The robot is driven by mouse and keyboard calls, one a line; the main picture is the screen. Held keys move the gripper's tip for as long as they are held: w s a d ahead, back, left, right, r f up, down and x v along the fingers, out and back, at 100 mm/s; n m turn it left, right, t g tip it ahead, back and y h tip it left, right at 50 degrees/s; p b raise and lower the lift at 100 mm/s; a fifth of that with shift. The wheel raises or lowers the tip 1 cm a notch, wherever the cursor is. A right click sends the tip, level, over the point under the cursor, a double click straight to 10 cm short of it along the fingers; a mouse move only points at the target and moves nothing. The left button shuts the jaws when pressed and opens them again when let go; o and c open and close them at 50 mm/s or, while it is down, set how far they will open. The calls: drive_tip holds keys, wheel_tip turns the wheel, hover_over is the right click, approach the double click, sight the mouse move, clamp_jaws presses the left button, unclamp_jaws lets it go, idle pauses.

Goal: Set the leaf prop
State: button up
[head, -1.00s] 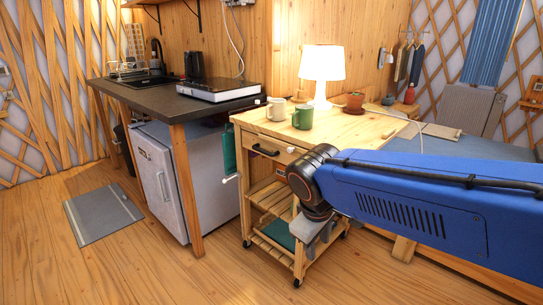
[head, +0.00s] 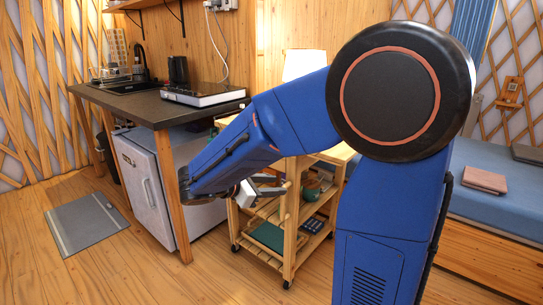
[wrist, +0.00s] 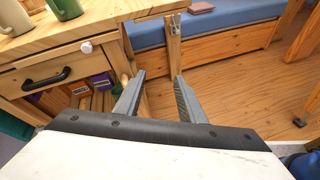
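The wooden cart (wrist: 40,62) stands at the left in the wrist view, with a black drawer handle and a white knob (wrist: 87,47) on its front. A narrow wooden post (wrist: 174,48) with a metal fitting at its top shows beyond my fingers, near the right end of the cart's top; it may be the leaf prop, but I cannot tell for sure. My gripper (wrist: 160,76) is open and empty, its two grey fingers pointing toward the post, apparently short of it. In the head view my gripper (head: 268,183) is before the cart, and my arm hides much of the top.
A green mug (wrist: 66,8) stands on the cart top. A blue-covered bed (wrist: 235,20) with a wooden side lies beyond. The fridge (head: 150,185) under the dark counter (head: 130,105) is left of the cart. The floor (head: 150,270) in front is clear.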

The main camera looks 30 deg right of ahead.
drive_tip(key=w+a+r+n+t+h, duration=0.1)
drive_tip(key=w+a+n+t+h, duration=0.15)
drive_tip(key=w, duration=0.35)
drive_tip(key=w+a+n+t+h, duration=0.1)
drive_tip(key=w+a+n+t, duration=0.15)
drive_tip(key=w+a, duration=0.2)
drive_tip(key=x, duration=1.7)
drive_tip(key=shift+d+f+n+g, duration=0.15)
drive_tip(key=shift+d+n+g, duration=0.25)
clamp_jaws()
